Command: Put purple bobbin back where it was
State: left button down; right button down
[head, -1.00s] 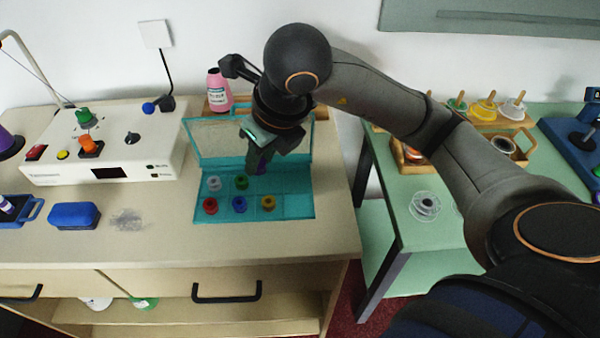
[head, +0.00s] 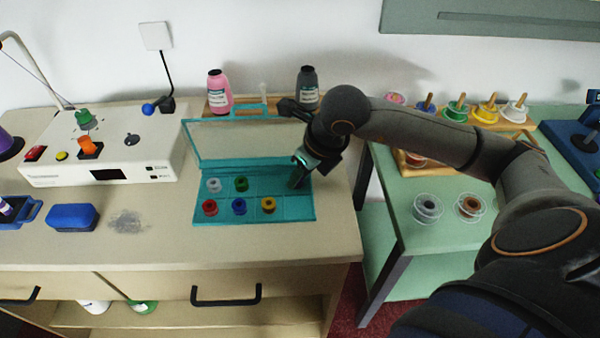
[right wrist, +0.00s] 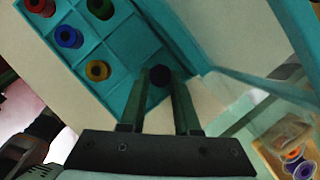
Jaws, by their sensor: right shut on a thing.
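The teal bobbin case (head: 205,216) stands open on the counter, its lid raised at the back. White (head: 214,185) and green (head: 241,184) bobbins are in its back row; red (head: 210,207), blue (head: 239,206) and yellow (head: 268,205) ones are in the front row. My right gripper (head: 298,182) points down at the case's back right corner. In the right wrist view its fingers are shut on the dark purple bobbin (right wrist: 160,75), seen over the back right compartment. I cannot tell whether the bobbin touches the floor. My left gripper is out of view.
A white machine (head: 60,172) and a blue block (head: 73,216) are to the left. A green table (head: 410,245) with spools is to the right.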

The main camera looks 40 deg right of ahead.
jog(key=shift+f+b, duration=0.25)
jog(key=shift+b, duration=0.05)
jog(key=c, duration=0.9)
grip_release()
jog(key=shift+r, duration=0.1)
jog(key=shift+r, duration=0.1)
jog(key=shift+r+p, duration=0.25)
jog(key=shift+p, duration=0.2)
jog(key=v, duration=1.1)
jog(key=shift+s+r+p, duration=0.3)
jog(key=shift+p, duration=0.1)
